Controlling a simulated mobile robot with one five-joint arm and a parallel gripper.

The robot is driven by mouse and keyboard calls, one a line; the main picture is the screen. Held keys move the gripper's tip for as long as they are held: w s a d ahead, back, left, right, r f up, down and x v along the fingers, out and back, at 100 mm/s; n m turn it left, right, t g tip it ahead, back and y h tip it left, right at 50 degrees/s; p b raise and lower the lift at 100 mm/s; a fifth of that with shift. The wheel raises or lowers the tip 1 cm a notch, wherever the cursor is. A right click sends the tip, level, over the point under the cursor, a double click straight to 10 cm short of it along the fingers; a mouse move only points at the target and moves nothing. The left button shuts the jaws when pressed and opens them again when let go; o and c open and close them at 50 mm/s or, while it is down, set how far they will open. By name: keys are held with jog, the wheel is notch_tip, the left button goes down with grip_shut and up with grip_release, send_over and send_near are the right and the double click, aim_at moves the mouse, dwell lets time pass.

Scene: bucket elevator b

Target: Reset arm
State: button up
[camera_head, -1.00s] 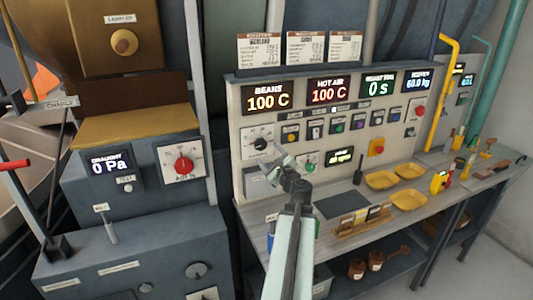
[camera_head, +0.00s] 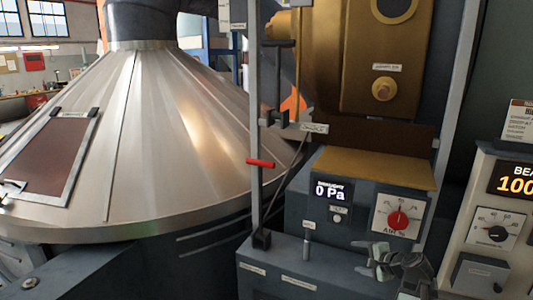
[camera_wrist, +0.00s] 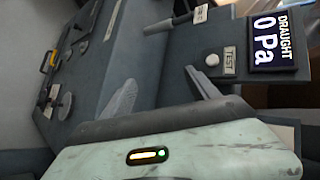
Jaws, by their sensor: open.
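My gripper (camera_head: 380,258) shows at the lower right of the head view, in front of the grey draught console (camera_head: 350,236). Its jaws are open and nothing shows between them. In the wrist view the two fingers of my gripper (camera_wrist: 163,92) stand apart, with the console's grey surface behind them. The draught display (camera_head: 333,190) reads 0 Pa. It also shows at the upper right of the wrist view (camera_wrist: 272,42), beside the TEST button (camera_wrist: 212,60). Whether my gripper touches the console cannot be told.
A large metal cone (camera_head: 165,140) with a brown hatch (camera_head: 48,160) fills the left. A red-handled lever (camera_head: 261,163) stands between the cone and the console. A red air dial (camera_head: 398,219) is just above my gripper. A control panel (camera_head: 485,215) is at the right edge.

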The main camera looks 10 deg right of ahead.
jog(key=a+f+n+g+y, duration=0.1)
jog(key=a+f+n+g, duration=0.15)
jog(key=a, duration=0.55)
jog(key=a+f+n+g, duration=0.2)
jog(key=a+f+n, duration=0.2)
jog(key=a, duration=0.3)
jog(key=s+a+f+n+g+h, duration=0.1)
jog(key=s+a+f+n+g, duration=0.1)
jog(key=a, duration=0.5)
jog(key=s+a+f+n+g+h, duration=0.2)
jog(key=s+a+n+g, duration=0.3)
jog(key=a+n, duration=0.3)
jog(key=shift+s+f, duration=0.35)
jog(key=shift+s, duration=0.5)
